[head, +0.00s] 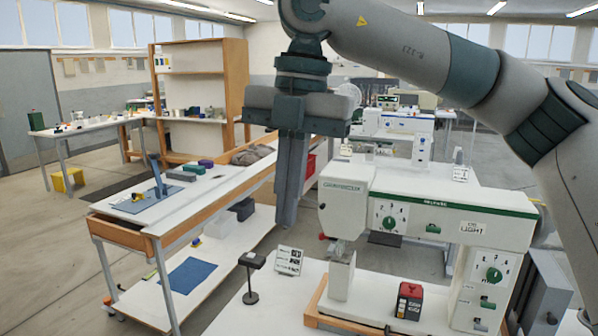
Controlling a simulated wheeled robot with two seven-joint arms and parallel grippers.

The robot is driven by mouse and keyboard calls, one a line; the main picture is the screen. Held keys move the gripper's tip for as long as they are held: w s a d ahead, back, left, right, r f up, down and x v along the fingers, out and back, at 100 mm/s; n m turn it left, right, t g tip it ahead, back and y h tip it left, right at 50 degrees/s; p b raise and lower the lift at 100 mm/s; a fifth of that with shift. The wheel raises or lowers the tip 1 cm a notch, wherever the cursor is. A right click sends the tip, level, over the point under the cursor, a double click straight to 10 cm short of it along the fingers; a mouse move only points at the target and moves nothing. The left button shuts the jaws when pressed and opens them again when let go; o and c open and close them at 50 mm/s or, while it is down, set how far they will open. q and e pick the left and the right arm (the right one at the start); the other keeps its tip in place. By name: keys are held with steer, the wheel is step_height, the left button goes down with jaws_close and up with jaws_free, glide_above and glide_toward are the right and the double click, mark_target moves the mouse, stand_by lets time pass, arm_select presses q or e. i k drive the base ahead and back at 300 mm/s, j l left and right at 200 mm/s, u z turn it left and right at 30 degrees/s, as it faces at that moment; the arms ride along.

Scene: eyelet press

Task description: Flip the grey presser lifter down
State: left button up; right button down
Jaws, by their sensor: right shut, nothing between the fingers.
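A white sewing-type machine (455,212) with a green stripe stands on the table at the lower right. Its head (345,197) is at the machine's left end, with a small red-tipped part (323,237) low on its left side. I cannot clearly make out the grey presser lifter; it is too small or hidden at this angle. My right gripper (286,222) points down with its fingers together and empty. In the picture it is just left of the machine head, apart from it. My left gripper is not in view.
A black stand (250,278) and a small printed card (289,260) are left of the machine. A red-and-black box (408,301) sits under its arm. A wooden-edged workbench (130,227) is at the left, and more machines (392,125) are behind.

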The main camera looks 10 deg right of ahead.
mark_target(323, 207)
steer(key=i+l, duration=0.15)
steer(key=i, duration=0.3)
steer(key=i+l, duration=0.15)
steer(key=i, duration=0.3)
steer(key=i+l, duration=0.15)
steer(key=i, duration=0.25)
